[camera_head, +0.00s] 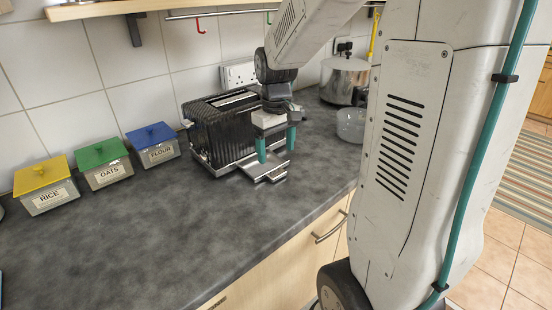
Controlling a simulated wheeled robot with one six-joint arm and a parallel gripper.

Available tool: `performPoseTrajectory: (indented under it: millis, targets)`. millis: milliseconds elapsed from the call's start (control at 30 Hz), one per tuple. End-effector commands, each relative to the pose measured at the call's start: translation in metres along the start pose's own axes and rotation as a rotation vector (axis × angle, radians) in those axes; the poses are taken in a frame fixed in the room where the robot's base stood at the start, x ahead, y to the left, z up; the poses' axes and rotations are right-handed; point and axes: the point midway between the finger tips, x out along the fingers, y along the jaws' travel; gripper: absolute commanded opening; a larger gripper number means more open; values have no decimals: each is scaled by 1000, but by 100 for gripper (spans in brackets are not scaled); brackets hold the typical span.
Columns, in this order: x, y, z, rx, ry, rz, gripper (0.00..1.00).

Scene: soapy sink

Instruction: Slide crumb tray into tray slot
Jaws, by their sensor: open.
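A black ribbed toaster (222,130) stands on the dark counter near the tiled wall. The silver crumb tray (266,171) shows low at the toaster's right front side and sticks out over the counter. Whether its far end is inside the tray slot cannot be told; the slot itself is hidden. My gripper (276,146) points down just above the tray, with its two teal fingers apart. The fingertips are close to the tray's outer part, and I cannot tell whether they touch it.
Lidded boxes marked RICE (46,192), OATS (104,164) and FLOUR (154,147) stand left of the toaster. The counter's front left (170,240) is clear.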

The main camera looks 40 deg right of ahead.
Motion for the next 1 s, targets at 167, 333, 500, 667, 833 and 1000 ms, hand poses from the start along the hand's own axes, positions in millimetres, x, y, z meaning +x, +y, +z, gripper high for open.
performPoseTrajectory:
  millis: [167, 333, 500, 667, 833, 1000]
  targets:
    - [8, 1, -3, -39, 16, 6, 76]
    - [27, 4, -4, -36, 16, 6, 76]
    - [50, 9, -7, -34, 14, 5, 76]
    - [71, 11, -8, -34, 15, 5, 76]
    - [76, 11, -8, -33, 18, 7, 76]
    - [76, 11, -8, -33, 18, 7, 68]
